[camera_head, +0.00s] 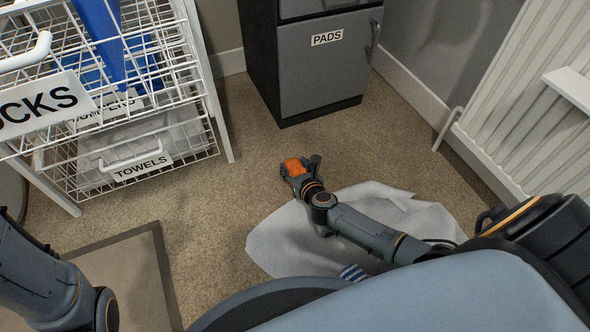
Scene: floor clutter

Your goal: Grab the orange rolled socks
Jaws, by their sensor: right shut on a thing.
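The orange rolled socks (296,167) are a small textured orange bundle near the middle of the view. My right gripper (297,170) is shut on them, at the end of the right arm that reaches in from the lower right. The carpet shows around the socks; how high they are above it I cannot tell. The underside of the socks is hidden by the gripper. My left arm shows at the lower left, but its gripper is out of the frame.
A pale grey cloth (275,243) lies on the carpet under my right arm, with a blue-striped item (353,273) beside it. A white wire rack (205,110) with labelled baskets stands left. A grey PADS cabinet (325,75) is behind, a radiator (510,120) right. Open carpet lies between.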

